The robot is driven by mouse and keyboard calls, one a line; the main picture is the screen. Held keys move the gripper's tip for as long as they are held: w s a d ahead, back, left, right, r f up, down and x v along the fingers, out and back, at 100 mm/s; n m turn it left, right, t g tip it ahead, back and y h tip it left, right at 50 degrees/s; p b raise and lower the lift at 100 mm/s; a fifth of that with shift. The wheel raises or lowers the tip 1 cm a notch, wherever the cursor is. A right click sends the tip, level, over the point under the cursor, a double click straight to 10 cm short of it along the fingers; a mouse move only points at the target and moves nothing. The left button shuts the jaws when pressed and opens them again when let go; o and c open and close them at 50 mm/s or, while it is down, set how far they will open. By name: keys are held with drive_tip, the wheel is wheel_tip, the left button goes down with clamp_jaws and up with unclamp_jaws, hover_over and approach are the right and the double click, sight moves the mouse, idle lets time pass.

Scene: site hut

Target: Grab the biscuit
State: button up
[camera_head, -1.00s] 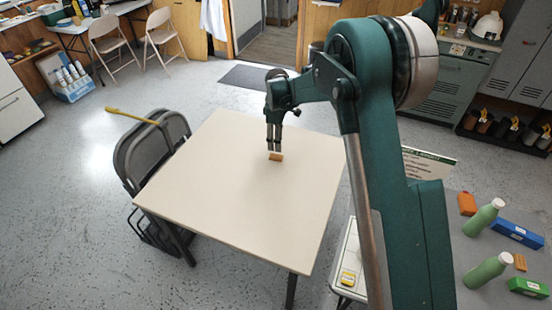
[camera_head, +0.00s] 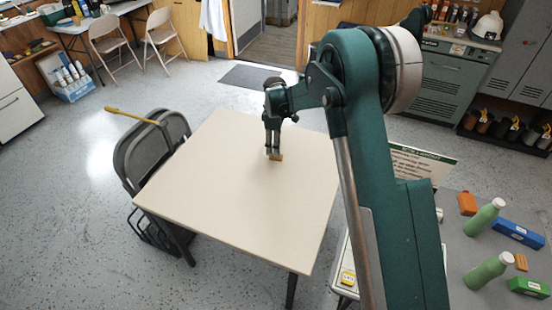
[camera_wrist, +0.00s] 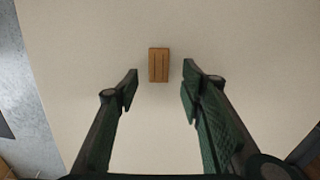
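A small brown biscuit (camera_head: 276,157) lies on the cream square table (camera_head: 235,195), near its far side. In the wrist view the biscuit (camera_wrist: 159,65) is a grooved rectangle, centred a little beyond the fingertips. My gripper (camera_head: 273,150) points down at the biscuit from above. In the wrist view my gripper (camera_wrist: 160,84) is open, with one finger on each side of the biscuit's line and bare table between them. The fingers do not appear to touch the biscuit. In the head view the fingertips partly overlap it, so the height gap is unclear.
The tabletop around the biscuit is otherwise clear. At the right, a grey surface (camera_head: 478,250) holds green bottles (camera_head: 484,217), boxes and another biscuit-like block (camera_head: 521,262).

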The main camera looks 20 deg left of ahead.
drive_tip(key=shift+w+d+f+b, duration=0.1)
drive_tip(key=shift+f+b, duration=0.2)
drive_tip(key=shift+f, duration=1)
drive_tip(key=shift+d+f+b, duration=0.1)
drive_tip(key=shift+f+b, duration=0.15)
drive_tip(key=shift+f, duration=1)
drive_tip(key=c, duration=0.8)
